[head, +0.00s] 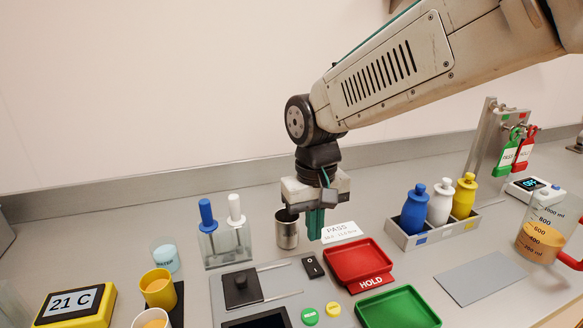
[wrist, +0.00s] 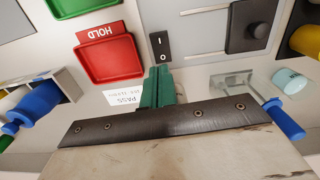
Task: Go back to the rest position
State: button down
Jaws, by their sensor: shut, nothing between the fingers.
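My gripper (head: 316,222) has green fingers and points straight down above the bench, just right of a small metal cup (head: 287,230) in the head view. Its fingers are shut with nothing between them. In the wrist view the green fingers (wrist: 157,88) lie together, near the black rocker switch (wrist: 160,46) and the white PASS card (wrist: 122,97). My arm reaches in from the upper right. I cannot tell from these frames whether the fingertips touch anything.
A red HOLD tray (head: 357,258) and a green tray (head: 398,308) lie right of my gripper. A rack (head: 433,235) holds blue, white and yellow bottles. A clear holder (head: 226,246) with blue and white handled tools stands left. A glass beaker (head: 540,238) is far right.

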jog(key=s+d+r+m+t, duration=0.1)
jog(key=s+d+r, duration=0.1)
jog(key=s+d, duration=0.7)
jog(key=s+d+r+m, duration=0.2)
jog(key=s+d, duration=0.7)
jog(key=d, duration=0.2)
jog(key=shift+s+d+r+m+t, duration=0.2)
jog(key=shift+s+d+m+t, duration=0.1)
jog(key=shift+s+t, duration=0.1)
